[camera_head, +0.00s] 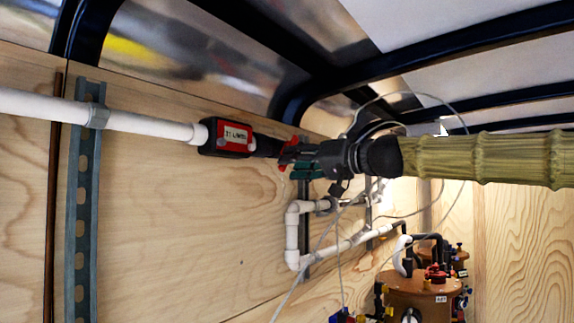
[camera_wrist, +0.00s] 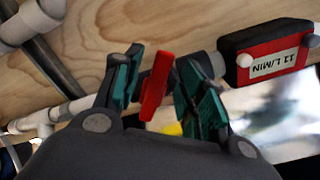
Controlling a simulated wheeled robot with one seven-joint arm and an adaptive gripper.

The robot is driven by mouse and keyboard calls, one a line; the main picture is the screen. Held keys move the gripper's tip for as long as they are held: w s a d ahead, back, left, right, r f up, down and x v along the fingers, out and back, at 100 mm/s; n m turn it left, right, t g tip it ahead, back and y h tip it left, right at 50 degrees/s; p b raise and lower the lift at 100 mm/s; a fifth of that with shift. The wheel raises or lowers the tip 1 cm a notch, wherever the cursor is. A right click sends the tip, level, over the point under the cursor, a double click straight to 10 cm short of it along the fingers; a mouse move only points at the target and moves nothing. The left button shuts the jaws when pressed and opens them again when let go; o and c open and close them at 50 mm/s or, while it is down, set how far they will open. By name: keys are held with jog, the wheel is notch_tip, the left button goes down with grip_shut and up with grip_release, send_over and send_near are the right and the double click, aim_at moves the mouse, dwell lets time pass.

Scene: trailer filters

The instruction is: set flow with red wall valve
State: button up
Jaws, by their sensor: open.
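The red wall valve's handle (camera_wrist: 156,88) stands between the two teal fingers of my gripper (camera_wrist: 160,58) in the wrist view. A gap shows on each side of it, so the fingers are apart and not clamped on it. In the head view, my gripper (camera_head: 300,160) reaches the pipe from the right, and only bits of the red handle (camera_head: 287,156) show beside the fingers. The red and black flow meter (camera_head: 232,137) sits on the pipe just left of the valve.
The white pipe (camera_head: 150,124) runs along the plywood wall (camera_head: 180,220), past a slotted metal strut (camera_head: 83,200). White elbow piping (camera_head: 292,235) lies below and beyond my gripper. A brown tank (camera_head: 420,295) with hoses and red fittings stands at the lower right. Thin loose cables hang near my gripper.

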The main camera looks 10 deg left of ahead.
jog(key=v, duration=0.8)
jog(key=shift+d, duration=0.3)
jog(key=shift+s, duration=0.1)
